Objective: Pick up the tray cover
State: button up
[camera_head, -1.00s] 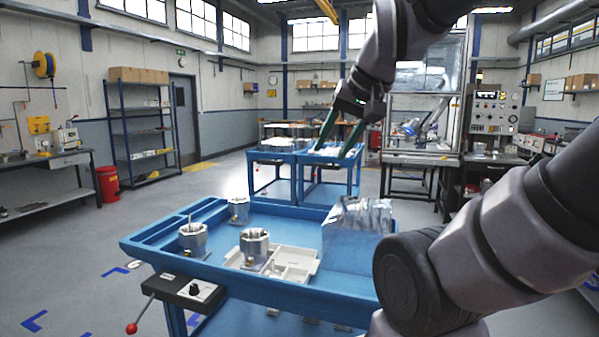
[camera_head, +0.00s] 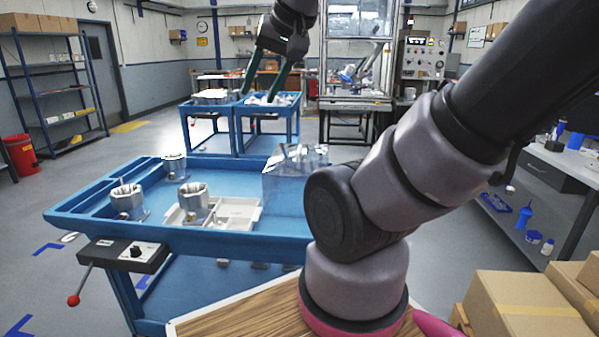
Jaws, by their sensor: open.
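A clear, shiny box-like piece (camera_head: 290,178), which looks like the tray cover, stands on the right part of the blue cart top (camera_head: 235,178). Part of its right side is hidden behind my arm. A white compartmented tray (camera_head: 238,212) lies to its left, with a metal housing (camera_head: 194,200) at its left end. My gripper (camera_head: 258,99) has two green fingers spread apart with nothing between them. It hangs in the air, above and slightly left of the clear piece in the picture, and touches nothing.
More metal housings (camera_head: 128,200) stand at the cart's left. A control box (camera_head: 122,254) with a red-knobbed lever is on its front. Blue carts (camera_head: 208,112) stand behind. Cardboard boxes (camera_head: 525,305) and a grey bench (camera_head: 545,185) are at right.

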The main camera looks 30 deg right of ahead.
aim_at(283, 178)
jog(key=i+l, duration=0.15)
jog(key=l, duration=0.2)
jog(key=i+l, duration=0.15)
jog(key=l, duration=0.25)
jog(key=i+l, duration=0.15)
jog(key=l, duration=0.2)
jog(key=k+z, duration=0.05)
